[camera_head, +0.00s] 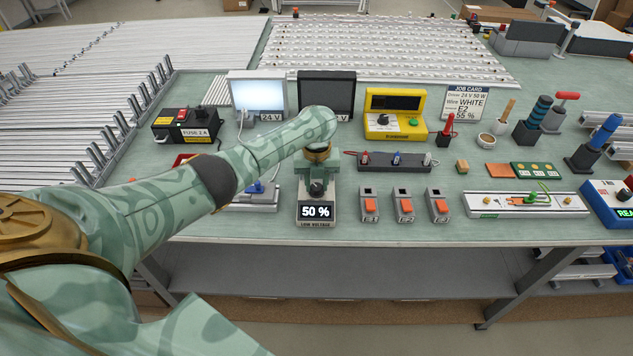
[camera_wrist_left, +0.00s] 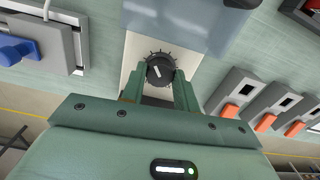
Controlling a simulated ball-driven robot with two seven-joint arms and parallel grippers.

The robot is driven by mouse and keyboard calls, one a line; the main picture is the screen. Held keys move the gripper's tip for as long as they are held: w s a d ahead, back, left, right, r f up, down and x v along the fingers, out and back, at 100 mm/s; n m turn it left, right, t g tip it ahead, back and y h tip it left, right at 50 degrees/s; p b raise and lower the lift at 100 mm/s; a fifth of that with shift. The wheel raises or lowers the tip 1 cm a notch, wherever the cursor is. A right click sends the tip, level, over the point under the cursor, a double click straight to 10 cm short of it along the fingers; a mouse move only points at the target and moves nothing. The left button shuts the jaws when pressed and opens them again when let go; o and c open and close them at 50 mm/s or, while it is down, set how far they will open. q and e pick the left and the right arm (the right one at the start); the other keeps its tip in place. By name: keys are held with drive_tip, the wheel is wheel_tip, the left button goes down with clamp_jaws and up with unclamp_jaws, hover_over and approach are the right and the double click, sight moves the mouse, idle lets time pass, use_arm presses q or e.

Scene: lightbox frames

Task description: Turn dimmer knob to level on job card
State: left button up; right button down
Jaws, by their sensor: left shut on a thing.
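The dimmer box (camera_head: 316,222) stands near the front edge of the bench, and its display reads 50 %. Its black knob (camera_head: 317,188) is between the fingers of my left gripper (camera_head: 316,180), which is shut on it from above. In the left wrist view the knob (camera_wrist_left: 160,70) shows a white pointer mark, with one finger on each side of it. The job card (camera_head: 466,104) stands at the back right and reads 24 V 50 W driver, WHITE wire, E2, 55 %. My right gripper is not in view.
Three grey connectors with orange levers (camera_head: 404,206) stand right of the dimmer. A lit 24 V panel (camera_head: 258,94), a dark panel (camera_head: 326,92) and a yellow meter (camera_head: 394,115) stand behind. A dark terminal strip (camera_head: 392,162) lies close to the right. The bench's front edge is near.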

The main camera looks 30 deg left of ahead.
sight(317, 186)
use_arm(q)
drive_tip(key=shift+m, duration=0.3)
drive_tip(key=o, duration=0.7)
wheel_tip(317, 186, up, 16)
drive_tip(key=p, duration=0.6)
drive_tip(key=shift+r+p, duration=0.15)
drive_tip(key=shift+p, duration=0.25)
